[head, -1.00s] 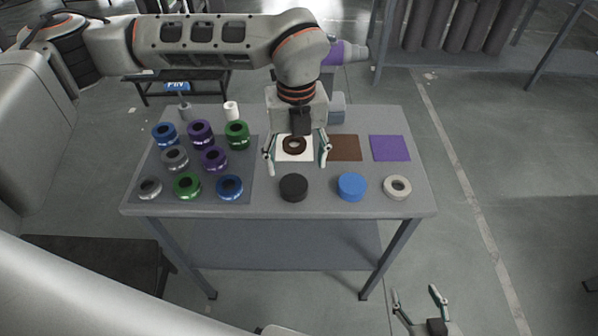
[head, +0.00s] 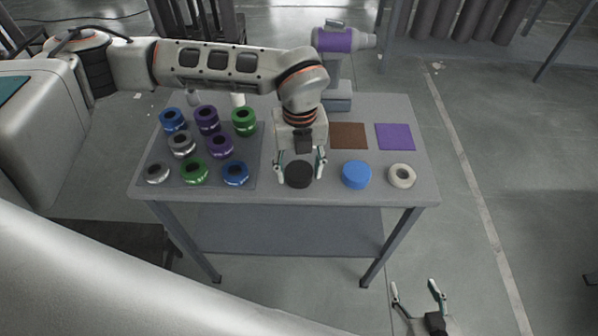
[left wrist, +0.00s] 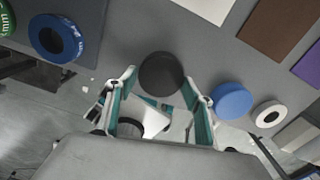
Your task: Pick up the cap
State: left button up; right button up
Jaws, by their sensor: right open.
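A black round cap (head: 299,174) stands near the front edge of the table, left of a blue cap (head: 356,175). My left gripper (head: 300,178) is open over the black cap, with one finger on each side of it in the head view. In the left wrist view the black cap (left wrist: 161,73) lies just beyond and between the open fingertips. I cannot tell whether they touch it. The blue cap also shows there, to the right (left wrist: 231,101). My right gripper (head: 414,285) is open and empty, low in front of the table.
A white ring (head: 402,176) stands right of the blue cap. Several coloured rings stand on a mat (head: 249,181) at the left. Brown (head: 348,136) and purple (head: 395,137) squares lie behind the caps. A purple-and-grey device (head: 337,40) stands behind.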

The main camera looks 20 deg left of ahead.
aim_at(300, 172)
pick_arm(q)
jog(key=c, duration=0.6)
jog(key=shift+o, duration=0.2)
notch_tip(300, 172, up, 22)
jog(key=shift+p, duration=0.35)
jog(key=shift+f, duration=0.1)
